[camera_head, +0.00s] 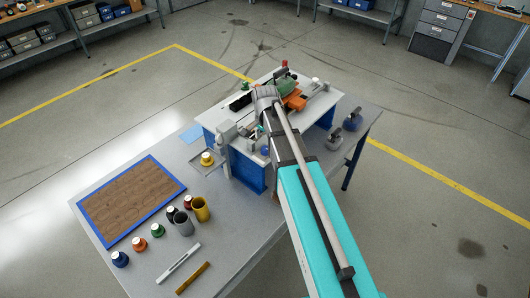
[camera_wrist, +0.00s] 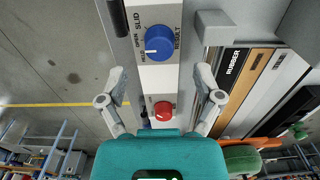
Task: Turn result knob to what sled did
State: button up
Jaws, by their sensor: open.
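The result knob (camera_wrist: 158,43) is a round blue knob on a grey panel in the wrist view, with RESULT printed at its right. The labels OPEN, HELD and SLID stand around its left and upper side. Its white mark points left, toward HELD. My gripper (camera_wrist: 160,98) is open, one finger on each side of the panel, apart from the blue knob. A red knob (camera_wrist: 163,111) lies between the fingers. In the head view, my arm hides the knobs. An orange and green block (camera_head: 294,98), possibly the sled, sits on the raised bench.
A strip marked RUBBER (camera_wrist: 238,75) lies right of the panel. Two weights (camera_head: 336,138) stand at right.

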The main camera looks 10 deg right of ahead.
aim_at(265, 148)
jog(key=shift+f+b, duration=2.1)
jog(key=shift+f, duration=0.3)
jog(key=c, duration=1.2)
